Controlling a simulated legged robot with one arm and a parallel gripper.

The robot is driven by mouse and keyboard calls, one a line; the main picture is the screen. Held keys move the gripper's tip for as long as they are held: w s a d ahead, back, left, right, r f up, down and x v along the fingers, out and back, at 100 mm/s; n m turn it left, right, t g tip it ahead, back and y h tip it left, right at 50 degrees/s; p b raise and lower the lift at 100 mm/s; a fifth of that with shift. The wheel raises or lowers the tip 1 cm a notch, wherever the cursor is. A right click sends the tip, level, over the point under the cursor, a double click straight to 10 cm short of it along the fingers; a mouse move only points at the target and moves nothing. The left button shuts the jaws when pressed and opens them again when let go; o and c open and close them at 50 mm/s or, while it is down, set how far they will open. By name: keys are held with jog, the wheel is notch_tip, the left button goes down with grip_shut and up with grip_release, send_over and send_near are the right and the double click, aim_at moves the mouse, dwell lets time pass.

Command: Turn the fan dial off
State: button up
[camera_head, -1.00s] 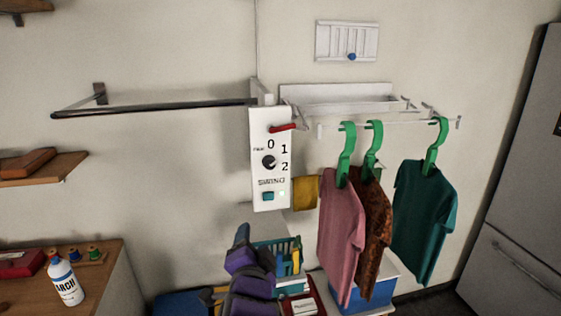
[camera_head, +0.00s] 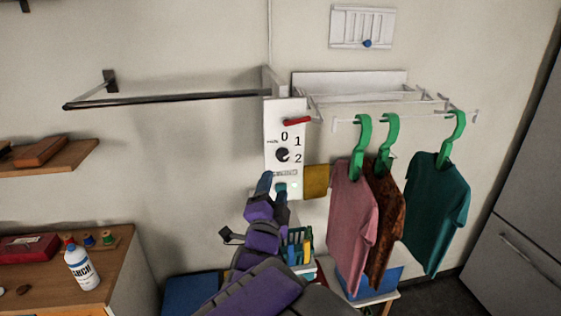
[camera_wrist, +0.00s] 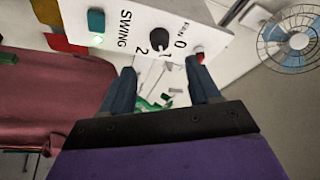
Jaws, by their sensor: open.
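The fan dial (camera_head: 283,155) is a round black knob on a white control panel (camera_head: 270,127), marked 0, 1 and 2. In the wrist view the dial (camera_wrist: 160,38) sits just beyond my fingertips, with the marks beside it. I cannot tell for sure which mark it points at. My gripper (camera_head: 273,184) is below the dial in the head view, in front of the panel's lower part. In the wrist view my gripper (camera_wrist: 163,75) is open and empty, with its two blue-grey fingers apart and the dial between their directions, not clearly touched.
A teal button (camera_wrist: 96,22) and a lit green light (camera_wrist: 97,40) are near the word SWING. A red lever (camera_head: 297,121) sits above the dial. A fan (camera_wrist: 292,42) shows at right. A yellow cloth (camera_head: 316,182) and hanging shirts (camera_head: 353,225) are right of the panel.

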aim_at(282, 160)
jog(key=x, duration=0.9)
jog(key=shift+w+d, duration=0.15)
jog(key=shift+d, duration=0.2)
jog(key=shift+w+a+b, duration=0.15)
jog(key=shift+w+b, duration=0.15)
jog(key=shift+w, duration=0.15)
jog(key=shift+w+a, duration=0.1)
jog(key=shift+a, duration=0.1)
jog(key=shift+d+r, duration=0.1)
jog(key=shift+d, duration=0.15)
jog(key=c, duration=1)
